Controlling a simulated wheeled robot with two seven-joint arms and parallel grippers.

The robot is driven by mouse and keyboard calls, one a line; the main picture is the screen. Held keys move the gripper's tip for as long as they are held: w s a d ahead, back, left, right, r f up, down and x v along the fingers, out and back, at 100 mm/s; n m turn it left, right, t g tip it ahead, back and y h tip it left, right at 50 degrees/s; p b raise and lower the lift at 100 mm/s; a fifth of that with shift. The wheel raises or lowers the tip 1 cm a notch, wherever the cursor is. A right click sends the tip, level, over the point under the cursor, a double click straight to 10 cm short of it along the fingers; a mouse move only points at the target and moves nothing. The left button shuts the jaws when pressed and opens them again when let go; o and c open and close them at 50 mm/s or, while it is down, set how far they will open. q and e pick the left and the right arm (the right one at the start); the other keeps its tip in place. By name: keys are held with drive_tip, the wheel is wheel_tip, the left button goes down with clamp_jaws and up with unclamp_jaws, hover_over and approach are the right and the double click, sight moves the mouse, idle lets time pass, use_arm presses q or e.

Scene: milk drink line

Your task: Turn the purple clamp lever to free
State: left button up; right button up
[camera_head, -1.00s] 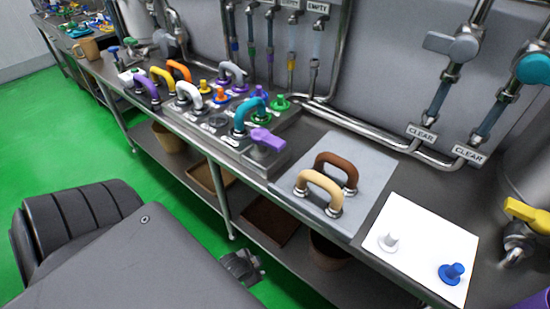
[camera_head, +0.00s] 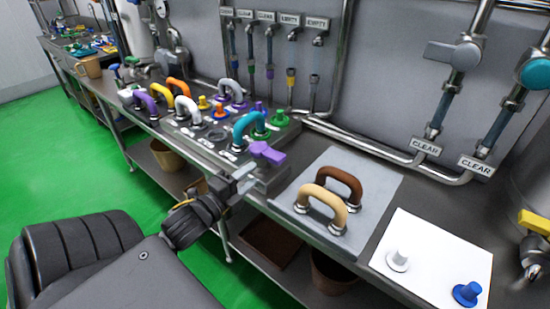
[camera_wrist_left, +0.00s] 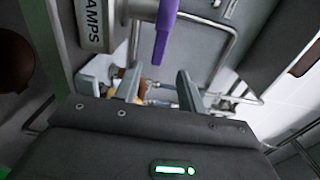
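The purple clamp lever (camera_head: 267,152) sits at the front right end of the grey fixture block (camera_head: 270,178) on the bench. In the left wrist view the lever (camera_wrist_left: 165,30) hangs as a purple bar beside a grey housing (camera_wrist_left: 95,22) with the letters "AMPS". My left gripper (camera_head: 243,182) is just in front of the block, near the lever. In the left wrist view its two fingers (camera_wrist_left: 157,90) are apart with nothing between them. The lever's tip lies beyond the fingertips, apart from them. My right gripper is not in view.
A teal handle (camera_head: 248,124) and a green knob (camera_head: 278,118) stand close behind the lever. A grey plate (camera_head: 375,180) with brown and cream handles lies to the right, then a white board (camera_head: 430,250) with two pegs. Pipes run along the wall.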

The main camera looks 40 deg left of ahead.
sight(271, 161)
use_arm(q)
drive_tip(key=w, duration=1)
drive_tip(key=shift+w+a, duration=0.1)
drive_tip(key=shift+a, duration=0.05)
drive_tip(key=shift+w+f, duration=0.1)
drive_tip(key=shift+w, duration=0.2)
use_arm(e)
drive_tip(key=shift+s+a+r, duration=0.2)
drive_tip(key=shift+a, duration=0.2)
